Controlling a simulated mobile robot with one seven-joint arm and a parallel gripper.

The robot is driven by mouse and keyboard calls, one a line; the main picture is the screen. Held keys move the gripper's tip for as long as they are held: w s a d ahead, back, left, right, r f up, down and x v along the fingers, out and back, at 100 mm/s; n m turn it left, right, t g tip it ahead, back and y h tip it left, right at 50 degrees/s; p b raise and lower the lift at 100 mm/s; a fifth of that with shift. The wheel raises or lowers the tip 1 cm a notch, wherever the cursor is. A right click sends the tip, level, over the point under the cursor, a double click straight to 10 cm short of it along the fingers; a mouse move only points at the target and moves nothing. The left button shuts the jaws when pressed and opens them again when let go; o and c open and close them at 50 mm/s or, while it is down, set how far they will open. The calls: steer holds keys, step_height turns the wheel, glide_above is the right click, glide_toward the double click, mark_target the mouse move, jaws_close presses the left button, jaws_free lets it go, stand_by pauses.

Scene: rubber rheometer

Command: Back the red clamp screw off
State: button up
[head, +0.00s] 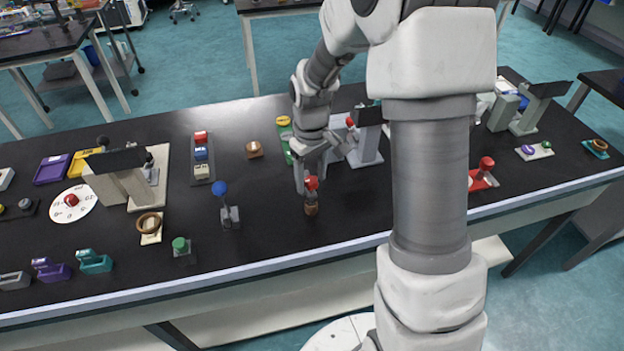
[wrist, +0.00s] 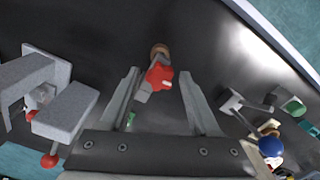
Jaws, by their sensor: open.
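The red clamp screw, which I take to be the lobed red knob (head: 311,183) under my gripper, stands near the front edge of the black bench. A grey metal part and a brown round piece (head: 311,209) show with it. In the wrist view the red knob (wrist: 159,77) lies between the two fingers, with the grey part beside it and the brown piece (wrist: 160,49) beyond. My gripper (head: 311,181) points down over it, and its fingers (wrist: 158,76) are spread with a gap on both sides. I cannot tell how far down the fingertips reach beside the knob.
A blue-ball lever (head: 221,189) and a green button (head: 180,244) stand to the left. A grey press-like stand (head: 365,150) is close behind on the right. A red base with a red knob (head: 486,165) is farther right. Bare bench lies around the brown piece.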

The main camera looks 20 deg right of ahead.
steer(key=m, duration=0.3)
steer(key=shift+m, duration=0.4)
steer(key=m, duration=0.4)
steer(key=shift+m, duration=0.4)
steer(key=m, duration=0.3)
steer(key=shift+m, duration=0.3)
steer(key=m+p, duration=0.1)
steer(key=m, duration=0.1)
steer(key=shift+r+m, duration=0.1)
steer(key=shift+m, duration=0.2)
steer(key=shift+m+p, duration=0.45)
steer(key=shift+m, duration=0.55)
jaws_close()
steer(key=n+b, duration=0.1)
steer(key=n, duration=0.2)
steer(key=shift+f, duration=0.2)
steer(key=shift+r+n, duration=0.1)
steer(key=shift+n, duration=0.7)
